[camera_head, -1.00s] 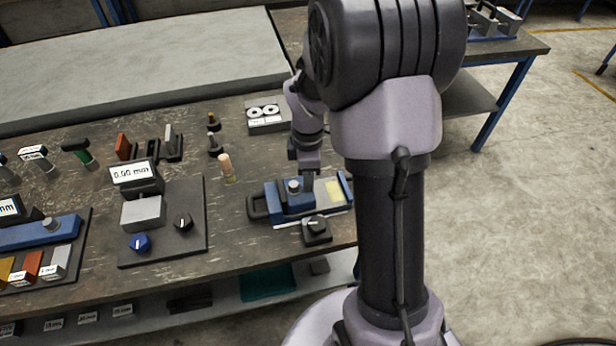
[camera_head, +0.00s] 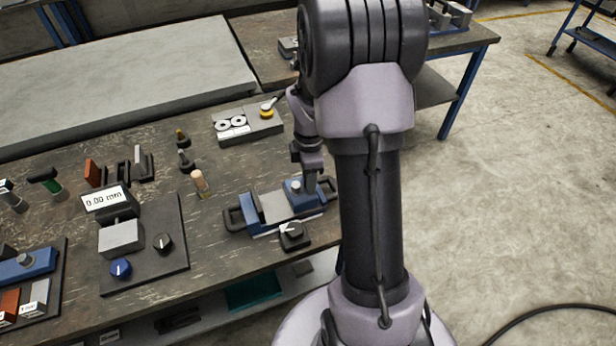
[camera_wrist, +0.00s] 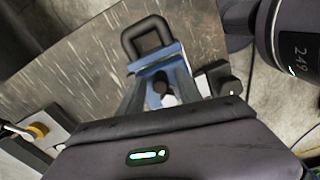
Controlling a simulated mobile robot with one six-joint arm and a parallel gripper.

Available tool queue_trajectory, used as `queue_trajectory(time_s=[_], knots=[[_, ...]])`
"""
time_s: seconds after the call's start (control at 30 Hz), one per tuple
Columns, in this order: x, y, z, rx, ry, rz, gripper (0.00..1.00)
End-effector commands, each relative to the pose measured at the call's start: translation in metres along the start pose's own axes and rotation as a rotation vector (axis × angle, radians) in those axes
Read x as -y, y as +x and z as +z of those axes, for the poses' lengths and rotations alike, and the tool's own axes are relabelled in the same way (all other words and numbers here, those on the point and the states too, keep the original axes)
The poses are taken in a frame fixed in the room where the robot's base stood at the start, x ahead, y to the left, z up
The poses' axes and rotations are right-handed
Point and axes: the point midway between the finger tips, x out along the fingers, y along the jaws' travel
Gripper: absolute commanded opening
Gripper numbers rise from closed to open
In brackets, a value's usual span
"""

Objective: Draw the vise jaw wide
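The vise (camera_head: 268,231) lies on the bench. Its blue jaw (camera_head: 306,201), with a silver knob on top, stands toward the right end, and a bare grey bed (camera_head: 274,207) shows between it and the blue left end (camera_head: 248,209). My gripper (camera_head: 310,188) points down at the blue jaw, just right of the knob. In the wrist view, my gripper's two fingers (camera_wrist: 159,82) are apart, with a dark round part and a silver one between them and blue vise body (camera_wrist: 157,58) beyond. Whether the fingers press on the jaw is hidden.
A black box with a dial (camera_head: 294,237) sits at the vise's front. A wooden-topped peg (camera_head: 200,184) stands left of it. A gauge with a 0.00 mm display (camera_head: 107,198) is farther left. A grey block with two white rings (camera_head: 247,125) lies behind.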

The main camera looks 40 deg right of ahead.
Motion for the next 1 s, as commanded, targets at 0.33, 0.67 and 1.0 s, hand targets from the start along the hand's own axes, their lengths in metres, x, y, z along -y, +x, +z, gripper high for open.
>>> queue_trajectory(time_s=[0.33, 0.67, 1.0], knots=[[0.000, -0.012, 0.000, 0.000, 0.000, 0.001, 0.41], [-0.001, -0.120, 0.000, 0.000, 0.001, 0.003, 0.41], [0.000, -0.174, 0.000, 0.000, 0.000, 0.000, 0.41]])
